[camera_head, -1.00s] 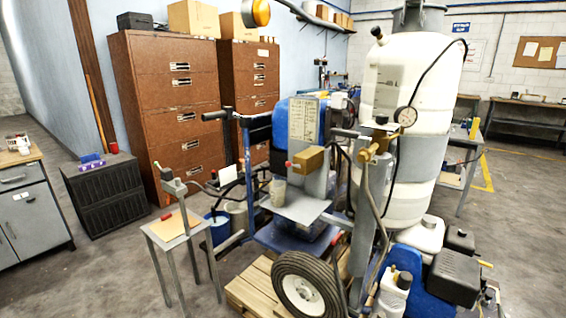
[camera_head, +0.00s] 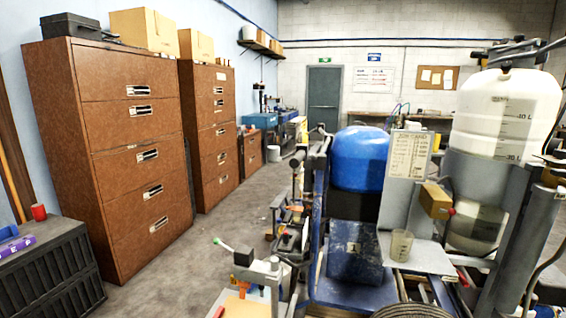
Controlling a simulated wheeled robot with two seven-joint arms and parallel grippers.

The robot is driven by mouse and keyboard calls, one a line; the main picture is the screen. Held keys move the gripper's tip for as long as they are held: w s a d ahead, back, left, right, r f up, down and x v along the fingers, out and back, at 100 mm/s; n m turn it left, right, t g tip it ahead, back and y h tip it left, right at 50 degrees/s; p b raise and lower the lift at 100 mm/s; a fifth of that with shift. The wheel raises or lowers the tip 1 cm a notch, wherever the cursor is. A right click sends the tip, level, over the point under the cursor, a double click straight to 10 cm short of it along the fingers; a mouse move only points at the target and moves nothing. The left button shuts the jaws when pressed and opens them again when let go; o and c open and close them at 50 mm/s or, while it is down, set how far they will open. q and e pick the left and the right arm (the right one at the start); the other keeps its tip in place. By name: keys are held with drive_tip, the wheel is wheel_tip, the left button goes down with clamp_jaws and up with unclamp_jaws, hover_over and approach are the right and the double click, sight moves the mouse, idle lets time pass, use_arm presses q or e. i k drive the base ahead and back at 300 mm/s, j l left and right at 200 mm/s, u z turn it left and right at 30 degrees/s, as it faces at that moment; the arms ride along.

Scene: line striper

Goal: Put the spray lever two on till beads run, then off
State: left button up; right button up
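The line striper fills the right half of the head view, with a blue tank (camera_head: 360,158), a white tank with litre marks (camera_head: 505,110) and a placard (camera_head: 408,155) on it. A brass-coloured box (camera_head: 435,200) with a red-tipped handle sits beside the placard. A clear cup (camera_head: 401,245) stands on the grey shelf (camera_head: 428,260) below. No running beads are visible. Neither gripper is in view.
Brown filing cabinets (camera_head: 128,155) line the left wall. Free floor (camera_head: 200,245) runs between the cabinets and the machine. A grey door (camera_head: 324,97) is at the back.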

sight(281, 160)
drive_tip(key=k+j, duration=0.1)
drive_tip(key=k, duration=0.85)
drive_tip(key=i+l+z, duration=0.15)
drive_tip(key=i+l, duration=0.15)
drive_tip(key=i, duration=0.25)
drive_tip(key=i+l+z, duration=0.1)
drive_tip(key=i, duration=0.45)
drive_tip(key=i+l+z, duration=0.15)
drive_tip(key=i, duration=0.4)
drive_tip(key=i+l+z, duration=0.15)
drive_tip(key=i, duration=0.4)
